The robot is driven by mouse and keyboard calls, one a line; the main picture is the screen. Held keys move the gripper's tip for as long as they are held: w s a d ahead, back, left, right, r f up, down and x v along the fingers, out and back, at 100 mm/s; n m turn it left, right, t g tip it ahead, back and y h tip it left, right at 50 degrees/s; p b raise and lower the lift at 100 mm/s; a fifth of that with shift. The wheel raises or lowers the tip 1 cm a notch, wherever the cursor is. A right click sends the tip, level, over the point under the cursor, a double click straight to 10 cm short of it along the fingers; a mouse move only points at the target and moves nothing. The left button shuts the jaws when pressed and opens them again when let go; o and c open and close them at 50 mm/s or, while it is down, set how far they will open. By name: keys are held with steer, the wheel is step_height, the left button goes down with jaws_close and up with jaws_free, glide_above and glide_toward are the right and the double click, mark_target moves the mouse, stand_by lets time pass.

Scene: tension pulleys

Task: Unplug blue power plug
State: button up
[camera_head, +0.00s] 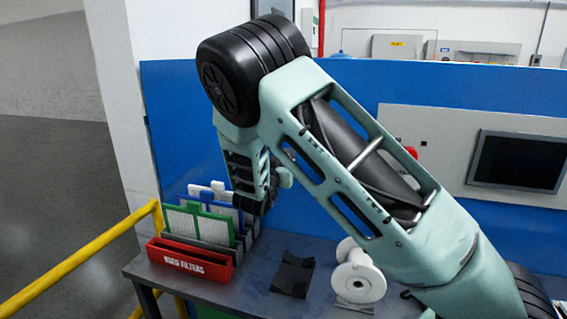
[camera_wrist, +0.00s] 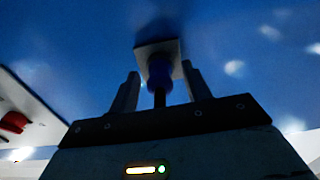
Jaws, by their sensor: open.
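The blue power plug (camera_wrist: 159,68) sits in a pale socket plate (camera_wrist: 144,48) on the blue wall in the wrist view. A dark cable hangs down from it. My gripper (camera_wrist: 159,78) is open, with one finger on each side of the plug. A small gap shows on the left; on the right the finger is very close, and I cannot tell whether it touches. In the head view my arm hides the plug and socket.
A red "USED FILTERS" bin (camera_head: 190,262) and several upright filters (camera_head: 200,222) stand on the grey table (camera_head: 245,290). A black holder (camera_head: 293,274) and a white spool (camera_head: 358,277) are to the right. A yellow railing (camera_head: 80,258) runs at left. A monitor (camera_head: 520,160) is on the wall panel.

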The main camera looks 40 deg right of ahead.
jaws_close()
steer(key=shift+a, duration=0.1)
steer(key=shift+p+v, duration=0.4)
steer(key=shift+v, duration=2.55)
